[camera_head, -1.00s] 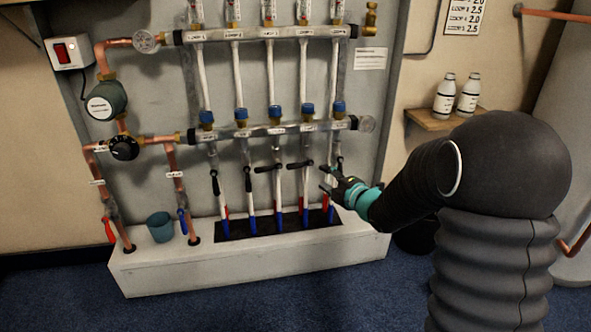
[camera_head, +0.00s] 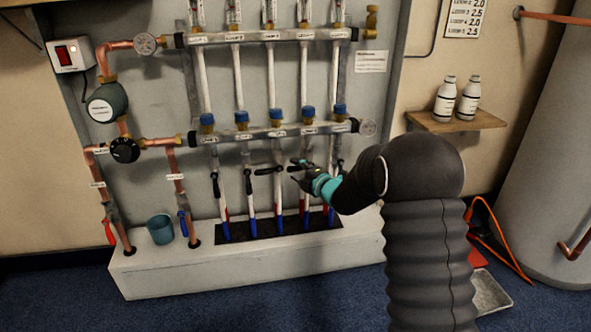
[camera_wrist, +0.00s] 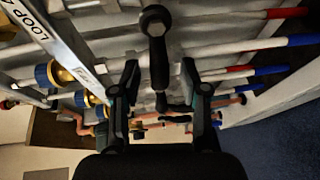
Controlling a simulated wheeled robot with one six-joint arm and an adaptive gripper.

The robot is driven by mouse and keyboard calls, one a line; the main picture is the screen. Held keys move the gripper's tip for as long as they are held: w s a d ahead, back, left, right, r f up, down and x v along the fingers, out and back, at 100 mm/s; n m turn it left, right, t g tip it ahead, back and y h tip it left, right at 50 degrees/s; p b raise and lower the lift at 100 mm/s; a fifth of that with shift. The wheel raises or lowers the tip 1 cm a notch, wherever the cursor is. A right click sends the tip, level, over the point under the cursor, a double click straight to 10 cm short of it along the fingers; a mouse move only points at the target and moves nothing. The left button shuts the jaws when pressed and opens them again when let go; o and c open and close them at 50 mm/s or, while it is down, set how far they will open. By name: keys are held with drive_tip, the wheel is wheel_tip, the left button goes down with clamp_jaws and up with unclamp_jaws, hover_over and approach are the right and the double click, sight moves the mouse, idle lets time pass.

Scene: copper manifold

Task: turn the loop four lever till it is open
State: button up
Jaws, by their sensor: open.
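The loop four lever (camera_wrist: 157,55) is black with a round hub and a straight handle. In the wrist view the handle lies crosswise to its white pipe. My gripper (camera_wrist: 160,72) is open, with one finger on each side of the handle; I cannot tell whether either touches it. In the head view my gripper (camera_head: 297,170) is at the fourth pipe from the left and hides most of that lever. The "LOOP 4" label (camera_wrist: 35,30) shows at the upper left of the wrist view, its end cut off.
The loop three lever (camera_head: 267,171) lies crosswise just left of my gripper. Levers one (camera_head: 215,184) and two (camera_head: 249,186) hang along their pipes. A white plinth (camera_head: 150,278) runs below. A shelf (camera_head: 428,122) with two bottles is at right.

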drive_tip(key=shift+w+a+f, duration=0.1)
drive_tip(key=shift+w+a, duration=0.4)
drive_tip(key=shift+w, duration=0.05)
clamp_jaws()
